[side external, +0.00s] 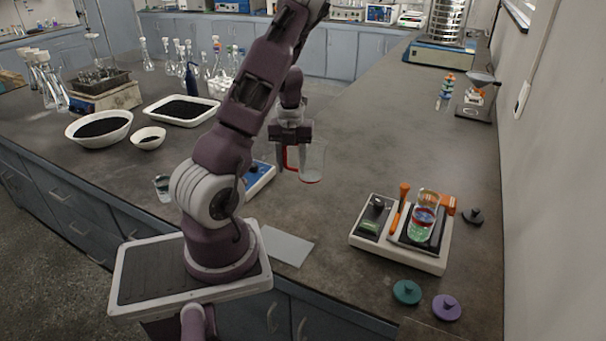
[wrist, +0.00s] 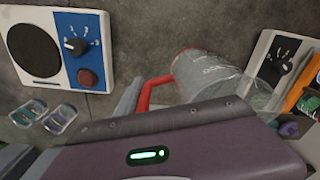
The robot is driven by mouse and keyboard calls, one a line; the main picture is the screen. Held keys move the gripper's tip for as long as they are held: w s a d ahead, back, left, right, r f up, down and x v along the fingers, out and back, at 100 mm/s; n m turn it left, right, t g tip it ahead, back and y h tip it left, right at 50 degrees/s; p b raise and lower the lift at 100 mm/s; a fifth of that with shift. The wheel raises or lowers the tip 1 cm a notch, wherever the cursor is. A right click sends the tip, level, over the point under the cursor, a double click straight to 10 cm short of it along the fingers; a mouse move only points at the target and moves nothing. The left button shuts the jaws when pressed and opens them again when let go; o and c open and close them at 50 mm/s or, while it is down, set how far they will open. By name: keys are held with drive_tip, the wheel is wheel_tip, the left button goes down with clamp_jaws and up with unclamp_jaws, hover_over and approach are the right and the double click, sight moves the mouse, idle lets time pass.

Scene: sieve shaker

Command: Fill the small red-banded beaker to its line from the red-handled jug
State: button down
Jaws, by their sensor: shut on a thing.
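My gripper (side external: 291,143) is shut on the red handle of a clear jug (side external: 314,160), held above the bench and roughly upright in the side view. The jug also shows in the wrist view (wrist: 222,78), with its red handle (wrist: 148,94) beside my gripper. I cannot tell how much liquid is in it. Clear glassware with red, blue and green colouring (side external: 425,208) stands on the dark plate of a white device at the right. A red band seems to show there, but the pieces overlap and I cannot make out the fill line.
The white device (side external: 399,262) has an orange-handled tool (side external: 401,206) on it. A blue-and-white unit (wrist: 93,50) with a knob lies below my arm, near small glasses (wrist: 60,119). Teal (side external: 407,291) and purple (side external: 447,307) lids lie in front. Bench between jug and device is clear.

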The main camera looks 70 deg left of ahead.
drive_tip(key=shift+r, duration=0.3)
drive_tip(key=shift+w+a+r, duration=0.1)
drive_tip(key=shift+w+a, duration=0.05)
drive_tip(key=shift+w, duration=0.1)
drive_tip(key=w+a+r+m, duration=0.1)
drive_tip(key=w+r+m, duration=0.1)
drive_tip(key=w+m, duration=0.5)
drive_tip(key=w+a+r+m, duration=0.1)
drive_tip(key=w+m, duration=0.1)
drive_tip(key=w, duration=1)
drive_tip(key=w+d+r+m, duration=0.1)
drive_tip(key=w+d+m, duration=1.1)
drive_tip(key=d, duration=0.5)
drive_tip(key=w, duration=0.2)
drive_tip(key=shift+w+d+r, duration=0.25)
drive_tip(key=shift+w+r, duration=0.05)
drive_tip(key=shift+d+r, duration=0.1)
drive_tip(key=shift+r, duration=0.1)
